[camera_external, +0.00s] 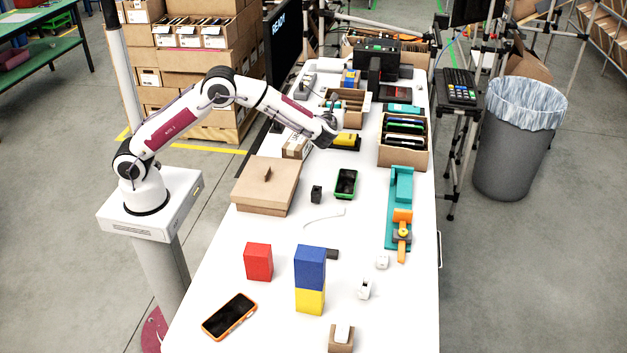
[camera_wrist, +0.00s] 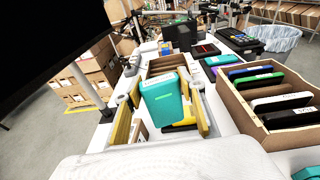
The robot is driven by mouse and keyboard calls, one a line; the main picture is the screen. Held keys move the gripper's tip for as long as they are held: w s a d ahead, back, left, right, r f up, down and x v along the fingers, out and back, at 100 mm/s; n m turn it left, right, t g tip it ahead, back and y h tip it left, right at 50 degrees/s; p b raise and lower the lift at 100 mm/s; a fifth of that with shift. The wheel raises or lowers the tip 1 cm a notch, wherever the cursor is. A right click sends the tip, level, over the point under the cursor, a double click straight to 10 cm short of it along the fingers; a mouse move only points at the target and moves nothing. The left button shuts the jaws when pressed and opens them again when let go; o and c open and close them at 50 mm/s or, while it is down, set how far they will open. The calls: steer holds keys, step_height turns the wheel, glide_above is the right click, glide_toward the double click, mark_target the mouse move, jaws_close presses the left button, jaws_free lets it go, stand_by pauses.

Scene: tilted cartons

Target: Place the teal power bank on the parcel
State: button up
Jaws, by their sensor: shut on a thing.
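The teal power bank (camera_wrist: 164,104) is between the two yellowish fingers of my gripper (camera_wrist: 162,84) in the wrist view, held slightly tilted above the table. My gripper (camera_external: 333,128) also shows at the end of the arm in the external view, over the far-middle part of the table; the held power bank cannot be made out there. A closed, flat brown carton (camera_external: 262,190), which looks like the parcel, lies at the table's left edge, nearer the camera than my gripper. A small dark piece stands on its top.
A tilted carton of upright devices (camera_external: 402,158) stands right of my gripper; another open carton (camera_external: 358,119) is close behind. A yellow-black item (camera_external: 347,141) lies below. A smaller brown box (camera_external: 295,146) stands to the left. A green-edged phone (camera_external: 346,183) lies right of the flat carton.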

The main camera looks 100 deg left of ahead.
steer(key=s+r+n+g, duration=0.1)
steer(key=s+r+g, duration=0.1)
steer(key=s, duration=1.1)
steer(key=shift+d+r+n, duration=0.4)
steer(key=shift+d+r, duration=0.05)
steer(key=shift+r, duration=0.3)
steer(key=shift+f, duration=0.1)
step_height(320, 180, down, 6)
steer(key=shift+f, duration=0.15)
steer(key=shift+f, duration=1.8)
steer(key=shift+f, duration=0.1)
